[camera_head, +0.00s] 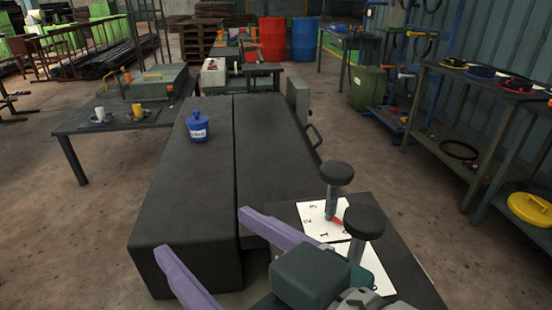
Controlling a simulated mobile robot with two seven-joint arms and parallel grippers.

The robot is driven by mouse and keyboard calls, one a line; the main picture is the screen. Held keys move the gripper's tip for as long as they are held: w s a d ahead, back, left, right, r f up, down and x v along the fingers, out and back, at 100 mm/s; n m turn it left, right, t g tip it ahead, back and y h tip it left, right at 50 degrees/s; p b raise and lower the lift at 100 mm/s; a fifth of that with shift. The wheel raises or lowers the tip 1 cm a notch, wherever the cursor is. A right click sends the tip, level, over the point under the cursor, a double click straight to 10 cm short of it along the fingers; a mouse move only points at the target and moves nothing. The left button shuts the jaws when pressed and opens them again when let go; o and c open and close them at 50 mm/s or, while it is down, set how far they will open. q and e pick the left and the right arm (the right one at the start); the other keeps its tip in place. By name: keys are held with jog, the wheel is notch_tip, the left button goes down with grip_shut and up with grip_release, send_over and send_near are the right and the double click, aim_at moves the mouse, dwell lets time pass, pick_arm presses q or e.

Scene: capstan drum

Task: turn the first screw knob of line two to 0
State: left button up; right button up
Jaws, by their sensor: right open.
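Two black screw knobs stand on grey posts at the lower right. The farther knob (337,173) rises over a white numbered card (312,222), with a red pointer at the foot of its post. The nearer knob (364,222) stands over a second white card (372,272), whose markings are mostly hidden. I cannot tell which knob is the first of line two. My right gripper (202,230) is open, its two purple fingers spread apart and pointing up-left, left of both knobs and apart from them. Nothing shows between the fingers. My left gripper is out of view.
A long dark padded bench (190,210) fills the middle, with a blue labelled jar (198,127) on it. A side table (75,122) is at left. Shelves (495,95) at right hold rings and a yellow lid (531,208). Bare floor lies between the bench and the shelves.

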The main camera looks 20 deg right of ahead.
jog(key=w+d+m+t+h, duration=0.2)
jog(key=d+m+t+h, duration=0.1)
jog(key=m+t+h, duration=0.15)
jog(key=m+g+h+b, duration=0.2)
jog(key=m+g+h, duration=0.4)
jog(key=h, duration=0.7)
send_near(364, 233)
jog(key=shift+m+t, duration=0.25)
jog(key=shift+t, duration=0.1)
jog(key=x, duration=0.5)
jog(key=shift+w+d+f, duration=0.25)
jog(key=shift+w+d+p, duration=0.1)
jog(key=shift+d+p, duration=0.15)
jog(key=shift+p, duration=0.05)
jog(key=x, duration=0.9)
jog(key=shift+p, duration=0.4)
jog(key=shift+w+d, duration=0.1)
